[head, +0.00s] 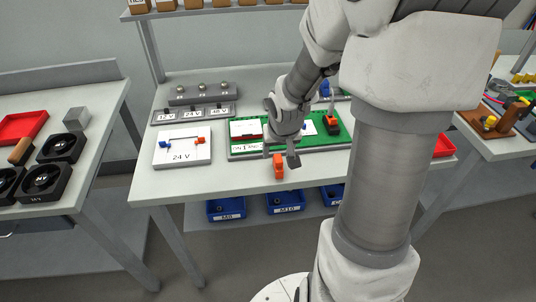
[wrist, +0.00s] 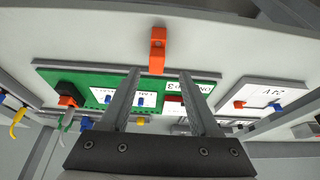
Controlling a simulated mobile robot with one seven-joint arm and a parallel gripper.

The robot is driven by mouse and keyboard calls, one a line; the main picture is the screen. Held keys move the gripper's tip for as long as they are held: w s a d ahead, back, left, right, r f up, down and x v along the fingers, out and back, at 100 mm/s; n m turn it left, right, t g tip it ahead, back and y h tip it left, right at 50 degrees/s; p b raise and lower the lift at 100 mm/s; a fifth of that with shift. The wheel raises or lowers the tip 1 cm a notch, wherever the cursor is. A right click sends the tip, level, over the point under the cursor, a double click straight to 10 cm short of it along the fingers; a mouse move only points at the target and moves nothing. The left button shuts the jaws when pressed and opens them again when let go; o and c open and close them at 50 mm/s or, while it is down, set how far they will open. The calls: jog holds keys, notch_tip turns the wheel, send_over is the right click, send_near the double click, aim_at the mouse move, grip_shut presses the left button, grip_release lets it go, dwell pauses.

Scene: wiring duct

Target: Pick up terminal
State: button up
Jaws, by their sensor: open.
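An orange terminal (head: 279,166) stands by itself on the bare front part of the grey table (head: 190,184). The terminal (wrist: 157,50) also shows in the wrist view, with a dark hole near its outer end. My gripper (head: 280,154) is open and empty, just above or behind the terminal in the head view. In the wrist view, the fingertips of my gripper (wrist: 159,72) lie either side of the line to the terminal, whose near end shows between the tips. I cannot tell the exact height gap; no contact is visible.
Behind my gripper lies a green board (head: 340,138) with a red part and white labels. A white 24 V plate (head: 182,148) with an orange and a blue piece lies to the left. Blue bins (head: 285,202) sit below. Table around the terminal is clear.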

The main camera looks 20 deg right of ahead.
aim_at(278, 158)
jog(key=shift+s+d+b+x, duration=0.1)
jog(key=shift+b+x, duration=0.5)
jog(key=shift+x, duration=0.75)
jog(key=shift+s+d+b+x, duration=0.15)
jog(key=shift+b+x, duration=0.4)
jog(key=shift+x, duration=0.85)
jog(key=shift+c, duration=0.3)
grip_shut()
